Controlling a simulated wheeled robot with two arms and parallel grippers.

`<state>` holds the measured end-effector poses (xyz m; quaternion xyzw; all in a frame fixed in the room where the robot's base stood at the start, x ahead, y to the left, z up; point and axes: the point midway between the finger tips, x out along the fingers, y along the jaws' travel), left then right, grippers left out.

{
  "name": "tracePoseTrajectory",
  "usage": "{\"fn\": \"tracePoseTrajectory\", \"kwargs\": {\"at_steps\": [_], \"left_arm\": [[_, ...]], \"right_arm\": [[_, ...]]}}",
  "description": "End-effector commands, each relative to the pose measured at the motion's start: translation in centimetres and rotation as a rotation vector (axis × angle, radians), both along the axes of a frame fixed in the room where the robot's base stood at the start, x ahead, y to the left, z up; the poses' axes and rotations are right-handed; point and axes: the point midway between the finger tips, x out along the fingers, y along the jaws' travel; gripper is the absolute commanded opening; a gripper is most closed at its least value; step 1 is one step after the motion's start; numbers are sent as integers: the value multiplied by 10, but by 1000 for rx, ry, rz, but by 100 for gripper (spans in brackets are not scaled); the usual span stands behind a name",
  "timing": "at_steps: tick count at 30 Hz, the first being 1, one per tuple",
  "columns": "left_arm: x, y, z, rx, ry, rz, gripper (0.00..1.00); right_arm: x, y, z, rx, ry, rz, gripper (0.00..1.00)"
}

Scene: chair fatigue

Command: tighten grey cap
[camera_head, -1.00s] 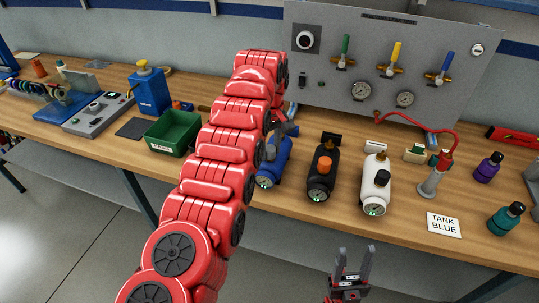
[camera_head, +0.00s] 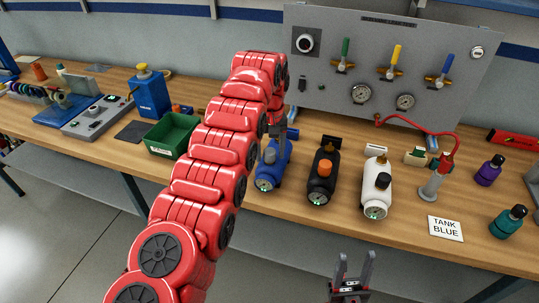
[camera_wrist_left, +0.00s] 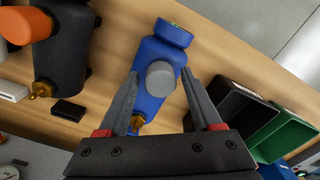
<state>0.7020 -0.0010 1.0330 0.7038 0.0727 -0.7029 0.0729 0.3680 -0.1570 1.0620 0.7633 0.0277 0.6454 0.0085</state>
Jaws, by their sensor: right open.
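The grey cap (camera_wrist_left: 160,78) sits on the side of the blue tank (camera_wrist_left: 160,55), facing my left wrist camera. The blue tank (camera_head: 271,170) lies on the bench, partly hidden by my red left arm in the head view. My left gripper (camera_wrist_left: 161,76) is open, with one finger on each side of the cap and visible gaps between. In the head view, my left gripper (camera_head: 270,146) is mostly hidden behind the arm, above the blue tank. My right gripper (camera_head: 355,257) is open and empty, in front of the bench.
A black tank (camera_head: 322,175) with an orange cap and a white tank (camera_head: 376,185) with a black cap stand to the right. A green bin (camera_head: 172,136) is at left. A "TANK BLUE" card (camera_head: 446,229) lies near the bench's front edge. A valve panel (camera_head: 400,60) stands behind.

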Motion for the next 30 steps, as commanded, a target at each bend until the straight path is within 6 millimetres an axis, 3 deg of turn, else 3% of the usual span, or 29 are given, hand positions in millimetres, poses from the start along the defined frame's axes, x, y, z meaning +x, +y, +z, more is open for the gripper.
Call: {"fn": "tracePoseTrajectory", "kwargs": {"at_steps": [9,16,26,30], "left_arm": [[0,0,0,0,1,22,72],[0,0,1,0,2,313,72],[0,0,0,0,1,374,72],[0,0,2,1,2,559,72]], "right_arm": [[0,0,0,0,0,0,50],[0,0,5,0,0,0,50],[0,0,6,0,0,0,50],[0,0,15,0,0,0,50]]}}
